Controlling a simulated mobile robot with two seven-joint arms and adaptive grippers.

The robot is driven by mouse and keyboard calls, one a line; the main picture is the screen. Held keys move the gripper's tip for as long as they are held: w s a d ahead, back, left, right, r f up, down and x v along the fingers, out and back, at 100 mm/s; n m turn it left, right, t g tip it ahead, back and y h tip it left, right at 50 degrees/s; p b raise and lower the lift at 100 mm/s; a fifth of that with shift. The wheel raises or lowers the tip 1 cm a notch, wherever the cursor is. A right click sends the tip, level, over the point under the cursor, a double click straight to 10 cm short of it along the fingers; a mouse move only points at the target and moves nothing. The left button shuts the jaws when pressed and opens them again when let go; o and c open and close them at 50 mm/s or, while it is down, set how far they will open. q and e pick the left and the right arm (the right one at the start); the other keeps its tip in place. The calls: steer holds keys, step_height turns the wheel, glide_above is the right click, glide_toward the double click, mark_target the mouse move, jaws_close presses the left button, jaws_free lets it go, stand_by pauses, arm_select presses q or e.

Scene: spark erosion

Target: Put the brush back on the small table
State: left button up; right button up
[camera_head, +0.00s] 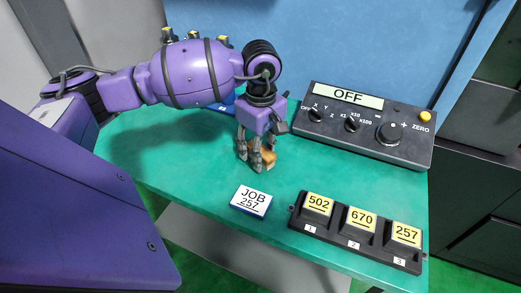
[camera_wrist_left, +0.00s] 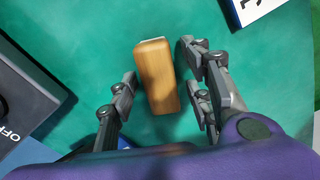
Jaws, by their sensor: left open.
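The brush, a wooden block with a pale edge at its far end, lies on the green table; in the wrist view the brush (camera_wrist_left: 157,78) is between the fingers of my open left gripper (camera_wrist_left: 160,85), with a gap on each side. In the head view the brush (camera_head: 267,156) is partly hidden behind the fingers of my left gripper (camera_head: 254,160), which points down at the small green table (camera_head: 180,165). My right gripper is not in view.
A black control box (camera_head: 365,125) marked OFF stands at the back right. A black holder (camera_head: 352,247) with yellow tags 502, 670 and 257 sits at the front right. A blue object (camera_head: 222,106) is partly hidden behind my arm.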

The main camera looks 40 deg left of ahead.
arm_select(q)
step_height(320, 180, up, 12)
steer(key=shift+f, duration=0.2)
stand_by(0.6)
